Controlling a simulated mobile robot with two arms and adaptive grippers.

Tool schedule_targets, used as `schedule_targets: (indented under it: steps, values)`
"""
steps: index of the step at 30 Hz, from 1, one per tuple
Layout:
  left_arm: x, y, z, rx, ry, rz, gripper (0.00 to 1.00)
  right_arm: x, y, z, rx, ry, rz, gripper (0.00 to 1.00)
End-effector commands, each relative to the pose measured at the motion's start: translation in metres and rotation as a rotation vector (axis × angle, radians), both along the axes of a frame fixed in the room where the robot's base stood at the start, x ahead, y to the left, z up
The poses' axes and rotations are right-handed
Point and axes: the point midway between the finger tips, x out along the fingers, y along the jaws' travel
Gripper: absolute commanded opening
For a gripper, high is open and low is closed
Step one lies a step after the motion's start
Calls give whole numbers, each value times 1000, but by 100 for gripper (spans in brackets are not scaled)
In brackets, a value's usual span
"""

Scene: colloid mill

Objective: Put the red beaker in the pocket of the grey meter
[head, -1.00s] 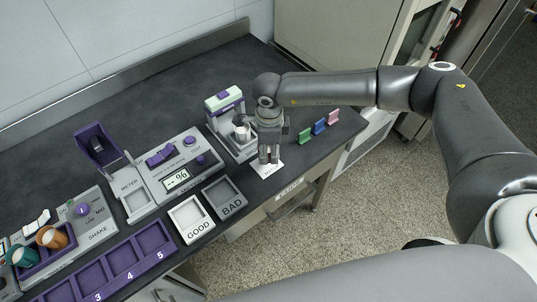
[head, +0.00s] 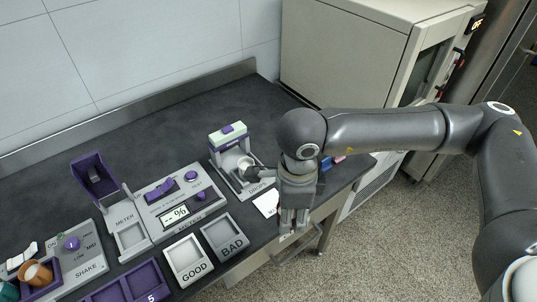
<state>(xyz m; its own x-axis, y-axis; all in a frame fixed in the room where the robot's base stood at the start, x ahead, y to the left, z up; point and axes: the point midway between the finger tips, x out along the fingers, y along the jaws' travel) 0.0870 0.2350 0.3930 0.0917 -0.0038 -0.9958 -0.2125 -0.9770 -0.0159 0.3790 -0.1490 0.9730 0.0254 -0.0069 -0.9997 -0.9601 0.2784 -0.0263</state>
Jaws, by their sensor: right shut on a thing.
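The grey meter (head: 183,226) stands on the dark bench, with a display reading "-- %". Its pocket (head: 131,239) at the left looks empty, and a purple lid (head: 95,178) stands raised behind it. My right gripper (head: 292,222) points down at the bench's front edge, right of the meter and clear of it. Its fingers are close together; what they hold is too small or hidden to make out. I cannot make out a red beaker. An orange-brown cup (head: 39,274) sits in the shaker at the lower left. My left gripper is not in view.
A dropper stand (head: 229,137) with a whitish cup (head: 245,163) is behind my right gripper. GOOD (head: 189,263) and BAD (head: 226,238) trays lie in front of the meter. The back bench is clear.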

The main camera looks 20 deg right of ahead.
Motion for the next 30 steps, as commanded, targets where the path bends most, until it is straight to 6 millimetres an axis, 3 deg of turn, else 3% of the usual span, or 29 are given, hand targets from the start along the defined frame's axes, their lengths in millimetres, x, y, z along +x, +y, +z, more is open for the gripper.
schedule_targets:
  steps: [11,30]
  values:
    - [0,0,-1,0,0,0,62,-2,-3,2,-1,2,117,16]
    - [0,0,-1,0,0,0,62,0,-23,7,-2,13,1024,16]
